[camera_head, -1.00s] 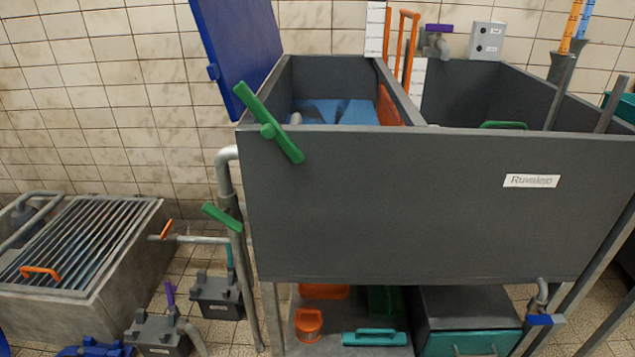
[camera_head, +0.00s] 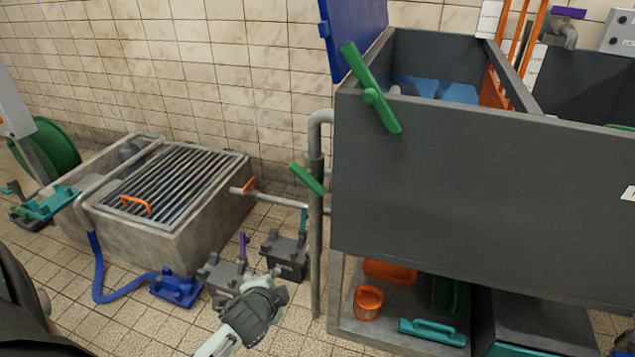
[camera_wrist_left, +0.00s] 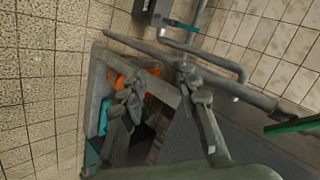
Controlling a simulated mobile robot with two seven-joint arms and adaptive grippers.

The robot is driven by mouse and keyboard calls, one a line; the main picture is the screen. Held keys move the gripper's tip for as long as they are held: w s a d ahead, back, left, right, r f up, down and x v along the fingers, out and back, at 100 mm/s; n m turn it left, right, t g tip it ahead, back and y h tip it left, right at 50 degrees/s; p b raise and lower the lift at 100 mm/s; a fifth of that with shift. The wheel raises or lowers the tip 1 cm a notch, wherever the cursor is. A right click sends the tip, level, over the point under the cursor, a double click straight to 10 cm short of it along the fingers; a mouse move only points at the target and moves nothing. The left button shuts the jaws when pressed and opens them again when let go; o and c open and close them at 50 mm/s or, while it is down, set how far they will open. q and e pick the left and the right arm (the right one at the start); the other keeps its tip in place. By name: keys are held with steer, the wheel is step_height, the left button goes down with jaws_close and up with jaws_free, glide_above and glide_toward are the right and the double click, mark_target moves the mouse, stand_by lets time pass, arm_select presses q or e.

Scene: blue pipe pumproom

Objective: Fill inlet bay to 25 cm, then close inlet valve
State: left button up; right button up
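The grey tank (camera_head: 440,180) stands at right in the head view, with blue water (camera_head: 440,90) in its left bay. A green lever (camera_head: 370,92) is on the tank's front wall, tilted. A second green lever (camera_head: 307,179) sits on the vertical grey pipe (camera_head: 317,240) left of the tank. Which one is the inlet valve is not marked. White scale strips (camera_head: 490,18) stand at the bay's back; their marks are unreadable. My left gripper (camera_head: 272,280) is low, left of the pipe and below both levers. In the left wrist view its fingers (camera_wrist_left: 160,85) are apart and empty.
A concrete basin (camera_head: 180,240) with a grate stands at left. Pumps (camera_head: 285,255) and a blue hose (camera_head: 98,270) lie on the floor. A shelf under the tank holds an orange bucket (camera_head: 368,301).

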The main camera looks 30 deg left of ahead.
arm_select(q)
steer(key=w+a+r+m+t+y+b, duration=0.1)
steer(key=w+a+r+m+t+b, duration=0.15)
steer(key=w+r+m+t, duration=0.45)
steer(key=m+t, duration=0.2)
steer(key=m, duration=0.6)
glide_toward(304, 182)
steer(key=x, duration=0.3)
steer(key=shift+h, duration=0.6)
steer(key=x, duration=0.6)
steer(key=shift+w+a+r, duration=0.15)
steer(key=shift+w+a, duration=0.1)
steer(key=shift+w, duration=0.1)
steer(key=shift+w+a, duration=0.1)
steer(key=shift+w, duration=0.3)
arm_select(e)
step_height(304, 182, up, 6)
steer(key=s+t, duration=0.1)
steer(key=shift+a+r, duration=0.15)
steer(key=shift+a, duration=0.1)
arm_select(q)
steer(key=shift+c, duration=0.5)
jaws_close()
